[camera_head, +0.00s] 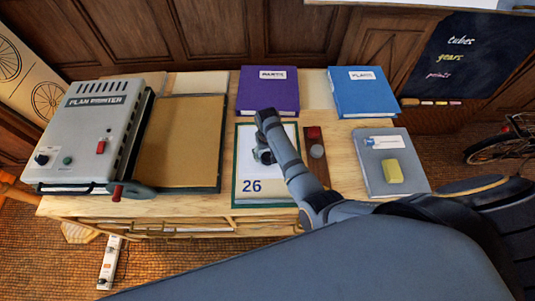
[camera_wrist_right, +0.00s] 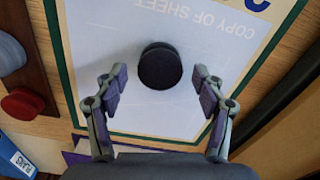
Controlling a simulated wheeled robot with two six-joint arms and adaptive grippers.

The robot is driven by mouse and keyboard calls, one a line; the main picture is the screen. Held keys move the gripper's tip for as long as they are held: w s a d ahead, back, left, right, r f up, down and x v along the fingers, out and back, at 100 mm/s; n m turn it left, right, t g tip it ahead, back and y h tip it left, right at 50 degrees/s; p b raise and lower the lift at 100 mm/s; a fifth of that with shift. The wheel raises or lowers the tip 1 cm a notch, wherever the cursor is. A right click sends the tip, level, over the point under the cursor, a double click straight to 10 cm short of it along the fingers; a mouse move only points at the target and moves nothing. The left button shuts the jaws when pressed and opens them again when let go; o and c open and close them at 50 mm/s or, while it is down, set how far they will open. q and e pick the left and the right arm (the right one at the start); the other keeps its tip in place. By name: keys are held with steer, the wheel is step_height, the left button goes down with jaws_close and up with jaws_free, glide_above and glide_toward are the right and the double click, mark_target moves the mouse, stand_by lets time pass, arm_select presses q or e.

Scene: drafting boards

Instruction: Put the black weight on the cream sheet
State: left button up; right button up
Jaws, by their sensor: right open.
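The cream sheet (camera_head: 279,188), marked 26, lies in a green border on the table. In the right wrist view the pale sheet (camera_wrist_right: 205,35) shows the upside-down words COPY OF SHEET. The round black weight (camera_wrist_right: 160,66) appears to rest on it, inside its edges. My right gripper (camera_head: 262,156) is over the sheet, and its arm hides part of it. In the right wrist view the right gripper (camera_wrist_right: 160,88) is open, its fingers on either side of the weight with gaps. My left gripper is not in view.
A dark wooden strip (camera_head: 321,172) with a red and a grey round piece lies right of the sheet. A plan printer (camera_head: 90,130) and a tan board (camera_head: 180,140) stand left. Purple (camera_head: 268,92) and blue (camera_head: 362,92) binders lie behind. A grey board (camera_head: 405,165) holds a yellow block (camera_head: 392,171).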

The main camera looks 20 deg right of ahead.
mark_target(268, 156)
step_height(268, 156, up, 12)
steer(key=p, duration=1)
steer(key=shift+p, duration=0.3)
